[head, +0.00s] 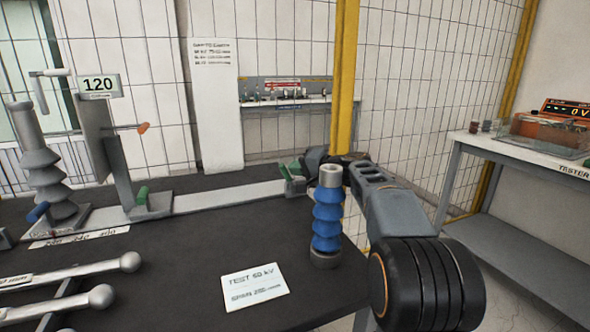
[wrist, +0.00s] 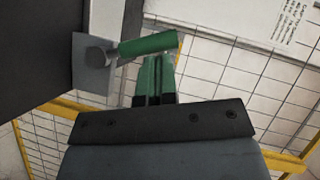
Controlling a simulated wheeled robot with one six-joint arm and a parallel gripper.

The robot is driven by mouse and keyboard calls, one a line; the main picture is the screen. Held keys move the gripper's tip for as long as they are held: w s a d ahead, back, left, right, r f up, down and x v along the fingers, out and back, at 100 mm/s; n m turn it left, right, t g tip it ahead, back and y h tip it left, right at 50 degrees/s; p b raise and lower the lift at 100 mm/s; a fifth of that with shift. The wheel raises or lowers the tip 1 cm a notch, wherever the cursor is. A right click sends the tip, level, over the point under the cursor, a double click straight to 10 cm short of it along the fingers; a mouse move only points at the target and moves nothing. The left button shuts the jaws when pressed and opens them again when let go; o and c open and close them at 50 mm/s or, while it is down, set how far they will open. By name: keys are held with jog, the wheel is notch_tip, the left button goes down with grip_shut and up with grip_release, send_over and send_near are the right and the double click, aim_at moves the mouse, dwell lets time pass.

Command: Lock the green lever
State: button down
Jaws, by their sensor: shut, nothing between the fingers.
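The green lever (wrist: 148,45) shows in the wrist view as a green handle on a round grey pivot, fixed to a light grey block (wrist: 92,66). In the head view the lever (head: 285,172) is at the right end of the flat rail, partly hidden by my gripper. My gripper (wrist: 155,62) has green fingers, closed together and holding nothing. Their tips are just beside the handle, near its free end; I cannot tell whether they touch it. In the head view my gripper (head: 298,167) is at the table's far edge.
A blue ribbed bushing (head: 327,220) stands near the table's right edge, close to my arm. Another green handle (head: 142,196) is on the left stand, below an orange-tipped rod (head: 143,127). A white card (head: 255,287) lies on the dark table (head: 190,265). A yellow post (head: 344,75) rises behind.

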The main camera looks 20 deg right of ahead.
jog(key=w+d+r+p+v, duration=0.1)
jog(key=v, duration=1.1)
jog(key=shift+d+p, duration=0.3)
jog(key=shift+d, duration=0.05)
jog(key=shift+w+r, duration=0.1)
jog(key=shift+r, duration=0.05)
